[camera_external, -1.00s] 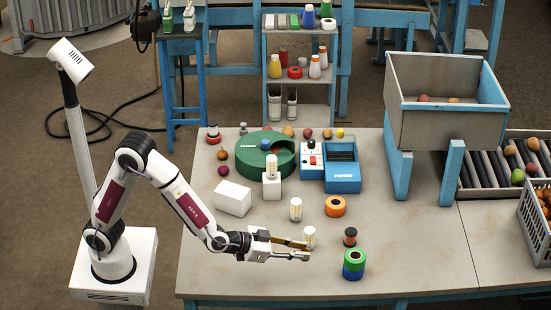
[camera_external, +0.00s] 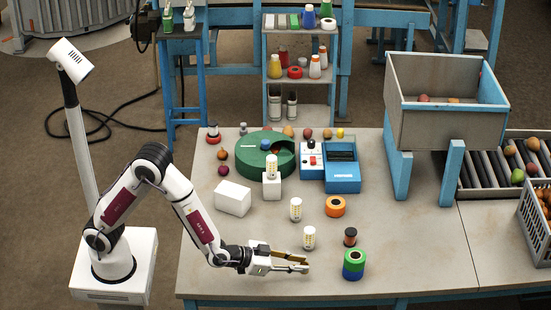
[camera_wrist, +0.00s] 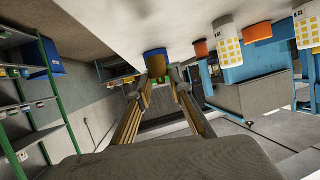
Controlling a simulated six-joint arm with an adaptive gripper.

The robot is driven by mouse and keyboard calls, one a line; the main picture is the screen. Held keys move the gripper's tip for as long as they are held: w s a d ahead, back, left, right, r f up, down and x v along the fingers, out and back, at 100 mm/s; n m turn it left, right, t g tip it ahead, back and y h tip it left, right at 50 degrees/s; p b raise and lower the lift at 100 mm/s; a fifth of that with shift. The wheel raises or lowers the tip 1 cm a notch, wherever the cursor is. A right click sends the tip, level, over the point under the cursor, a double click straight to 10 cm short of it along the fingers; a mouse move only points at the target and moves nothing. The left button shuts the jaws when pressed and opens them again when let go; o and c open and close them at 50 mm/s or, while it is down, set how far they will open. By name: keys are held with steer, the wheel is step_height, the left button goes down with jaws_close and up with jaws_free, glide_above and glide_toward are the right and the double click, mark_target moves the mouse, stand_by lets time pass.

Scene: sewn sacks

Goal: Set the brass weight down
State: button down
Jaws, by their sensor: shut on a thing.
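My gripper (camera_external: 306,267) is at the front of the grey table (camera_external: 420,270), low, its fingers pointing right toward a stacked blue-and-green roll (camera_external: 354,264). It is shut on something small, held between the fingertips. In the wrist view my fingertips (camera_wrist: 166,80) sit just below the blue part of the roll (camera_wrist: 156,56), and the table appears at the top.
White cylinders with yellow squares stand behind my gripper, one close (camera_external: 309,237) and one farther (camera_external: 295,209). A dark spool (camera_external: 350,237), an orange roll (camera_external: 335,206) and a white box (camera_external: 232,198) stand farther back. The table's front left is clear.

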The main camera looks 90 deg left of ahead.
steer(key=shift+f, duration=1.8)
steer(key=shift+f, duration=0.15)
steer(key=c, duration=1.8)
jaws_free()
steer(key=shift+v, duration=6.05)
